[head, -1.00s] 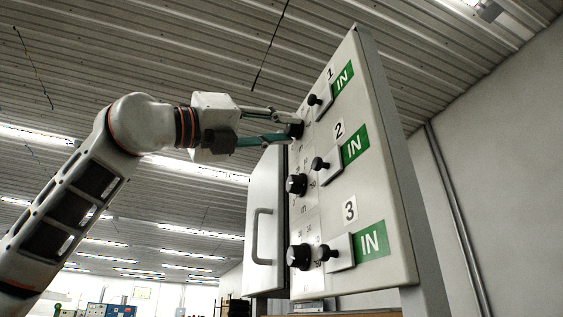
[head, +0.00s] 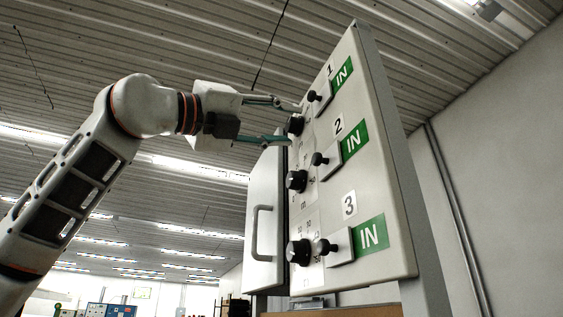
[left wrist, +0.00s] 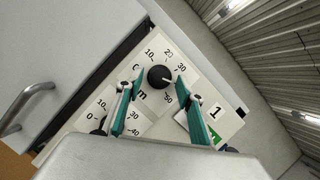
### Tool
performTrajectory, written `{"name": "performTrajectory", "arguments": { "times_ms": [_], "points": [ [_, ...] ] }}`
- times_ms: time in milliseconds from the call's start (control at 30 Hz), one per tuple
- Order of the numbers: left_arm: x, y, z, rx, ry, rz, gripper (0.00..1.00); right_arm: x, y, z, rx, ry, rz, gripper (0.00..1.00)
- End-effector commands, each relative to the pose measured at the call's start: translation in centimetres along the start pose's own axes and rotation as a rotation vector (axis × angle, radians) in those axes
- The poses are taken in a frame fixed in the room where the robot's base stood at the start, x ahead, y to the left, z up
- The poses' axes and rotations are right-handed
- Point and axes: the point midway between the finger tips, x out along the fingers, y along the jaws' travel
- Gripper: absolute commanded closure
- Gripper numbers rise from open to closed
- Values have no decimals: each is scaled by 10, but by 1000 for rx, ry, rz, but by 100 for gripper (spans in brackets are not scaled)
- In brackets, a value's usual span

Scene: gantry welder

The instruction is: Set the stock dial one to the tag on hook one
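Stock dial one (head: 295,125) is the black knob at the top left of the grey panel. In the left wrist view this knob (left wrist: 158,77) is ringed by a printed scale; a short white mark on it points right and slightly down, below the 30. My left gripper (head: 294,124) is open, with its fingers on either side of the knob. My right gripper is not in view.
Dial two (head: 297,181) and dial three (head: 299,253) sit below, with smaller black knobs beside green IN labels (head: 355,139). A cabinet door (head: 265,200) with a bar handle (head: 258,233) stands left of the panel.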

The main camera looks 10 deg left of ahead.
Motion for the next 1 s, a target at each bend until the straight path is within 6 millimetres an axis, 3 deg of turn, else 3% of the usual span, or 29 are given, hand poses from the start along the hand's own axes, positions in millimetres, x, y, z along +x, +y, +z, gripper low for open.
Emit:
{"name": "performTrajectory", "arguments": {
  "times_ms": [333,467,1000],
  "points": [
    [-1,0,0,0,0,0,60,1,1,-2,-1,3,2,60],
    [-12,0,1,2,-1,0,60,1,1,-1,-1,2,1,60],
    [-108,1,0,1,-1,0,60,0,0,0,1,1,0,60]
  ]
}}
